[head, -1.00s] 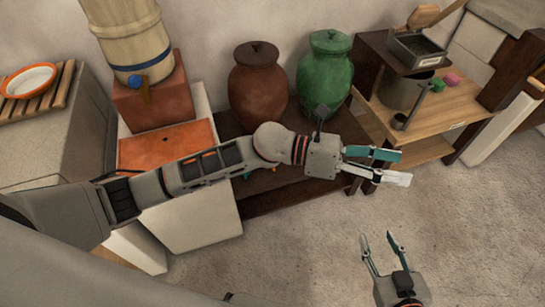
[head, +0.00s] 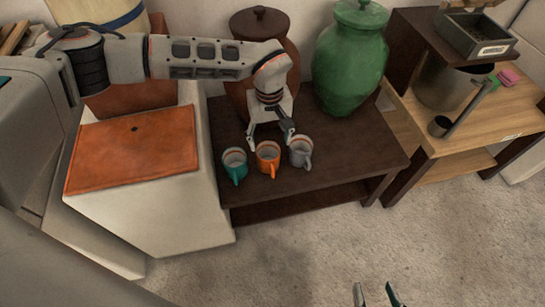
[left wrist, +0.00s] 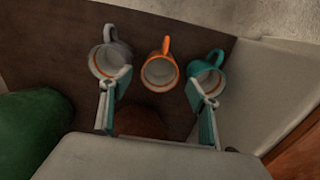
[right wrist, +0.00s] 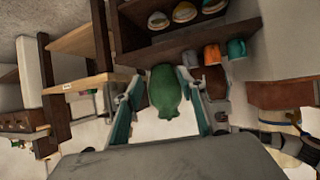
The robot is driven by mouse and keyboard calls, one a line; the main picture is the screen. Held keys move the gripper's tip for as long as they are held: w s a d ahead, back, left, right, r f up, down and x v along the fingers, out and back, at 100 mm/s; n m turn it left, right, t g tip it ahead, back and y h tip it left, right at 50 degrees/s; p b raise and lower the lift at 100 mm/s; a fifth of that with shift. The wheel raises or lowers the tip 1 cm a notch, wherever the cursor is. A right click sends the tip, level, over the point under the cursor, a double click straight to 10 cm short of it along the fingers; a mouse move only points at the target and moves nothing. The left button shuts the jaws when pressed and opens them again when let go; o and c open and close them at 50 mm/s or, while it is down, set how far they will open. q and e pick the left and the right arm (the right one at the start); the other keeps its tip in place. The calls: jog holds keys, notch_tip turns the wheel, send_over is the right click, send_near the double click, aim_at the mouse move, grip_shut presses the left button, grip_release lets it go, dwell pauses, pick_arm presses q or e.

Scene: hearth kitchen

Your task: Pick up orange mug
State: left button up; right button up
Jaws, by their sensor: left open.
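The orange mug (head: 268,157) stands upright on the dark low table, between a teal mug (head: 234,166) and a grey mug (head: 301,152). My left gripper (head: 270,142) is open and empty just behind and above the orange mug. In the left wrist view the orange mug (left wrist: 160,73) lies between and beyond the open fingertips (left wrist: 158,84). The grey mug (left wrist: 108,60) and teal mug (left wrist: 206,76) are partly covered by the fingers. My right gripper (head: 377,294) is open and empty over the floor; its view also shows the orange mug (right wrist: 212,55).
A green jar (head: 349,60) and a brown jar (head: 262,24) stand behind on the dark table (head: 345,150). An orange-topped pale block (head: 132,150) is left of it. A wooden shelf unit (head: 455,130) stands right. The floor in front is clear.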

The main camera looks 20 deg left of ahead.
pick_arm(q)
jog(key=b, duration=0.3)
send_over(269, 153)
jog(key=s+d, duration=0.1)
jog(key=s, duration=0.3)
jog(key=f, duration=0.8)
jog(key=shift+s+d, duration=0.1)
jog(key=shift+d, duration=0.1)
jog(key=shift+r, duration=0.3)
jog(key=c, duration=1)
pick_arm(e)
jog(key=shift+w+a+r+m+t+y, duration=0.2)
jog(key=shift+w+a+r, duration=0.1)
jog(key=shift+a+r, duration=0.25)
jog(key=shift+w+a+r+m+t+y, duration=0.1)
jog(key=shift+w+a+r+m, duration=0.15)
jog(key=shift+a+r, duration=0.2)
